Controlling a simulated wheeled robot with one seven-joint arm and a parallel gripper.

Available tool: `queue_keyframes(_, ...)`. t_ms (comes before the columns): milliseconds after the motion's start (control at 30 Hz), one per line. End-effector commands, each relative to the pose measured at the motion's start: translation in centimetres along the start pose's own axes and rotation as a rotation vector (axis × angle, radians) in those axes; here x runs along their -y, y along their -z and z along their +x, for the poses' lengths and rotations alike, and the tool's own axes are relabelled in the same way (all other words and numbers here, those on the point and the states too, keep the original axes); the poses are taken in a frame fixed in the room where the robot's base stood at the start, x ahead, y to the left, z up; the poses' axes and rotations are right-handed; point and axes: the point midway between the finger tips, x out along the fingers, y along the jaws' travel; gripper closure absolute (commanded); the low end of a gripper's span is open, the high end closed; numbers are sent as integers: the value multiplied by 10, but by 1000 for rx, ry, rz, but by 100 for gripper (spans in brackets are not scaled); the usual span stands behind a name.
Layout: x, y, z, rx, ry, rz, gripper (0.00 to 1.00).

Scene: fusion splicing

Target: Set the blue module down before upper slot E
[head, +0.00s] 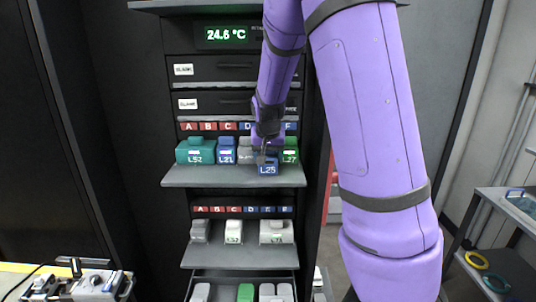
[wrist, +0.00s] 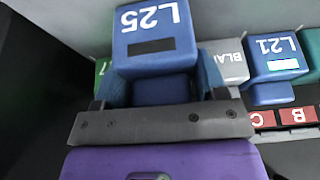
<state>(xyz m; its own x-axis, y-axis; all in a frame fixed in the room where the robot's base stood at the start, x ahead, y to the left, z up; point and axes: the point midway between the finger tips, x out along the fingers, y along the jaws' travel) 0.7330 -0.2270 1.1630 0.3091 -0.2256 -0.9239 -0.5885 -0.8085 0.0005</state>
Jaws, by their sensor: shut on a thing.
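The blue module L25 (head: 268,169) is held at the front of the upper shelf (head: 200,178), in front of the row of modules. In the wrist view the blue module (wrist: 155,40) sits between the two fingers of my gripper (wrist: 155,88). The upper label strip (head: 210,126) shows A, B, C, D and F; the E label is hidden behind my gripper. I cannot tell whether the module's underside touches the shelf.
On the upper shelf stand a teal module L52 (head: 195,152), a blue module L21 (head: 227,152), a grey blank module (head: 246,156) and a green module L27 (head: 290,156). A lower shelf (head: 240,258) holds several pale modules. The upper shelf's front left strip is clear.

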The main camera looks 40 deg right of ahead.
Motion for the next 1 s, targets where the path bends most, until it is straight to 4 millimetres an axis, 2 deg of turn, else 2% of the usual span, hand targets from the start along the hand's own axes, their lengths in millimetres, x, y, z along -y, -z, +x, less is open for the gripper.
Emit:
queue_keyframes(300,0,-1,2,0,0,0,64)
queue_keyframes(333,0,-1,2,0,0,0,27)
queue_keyframes(400,0,-1,2,0,0,0,11)
queue_keyframes(433,0,-1,2,0,0,0,9)
queue_keyframes(767,0,0,-2,-1,1,-1,9)
queue_keyframes(867,1,0,-10,-1,2,-1,9)
queue_keyframes(1000,1,0,-31,-3,5,-2,9)
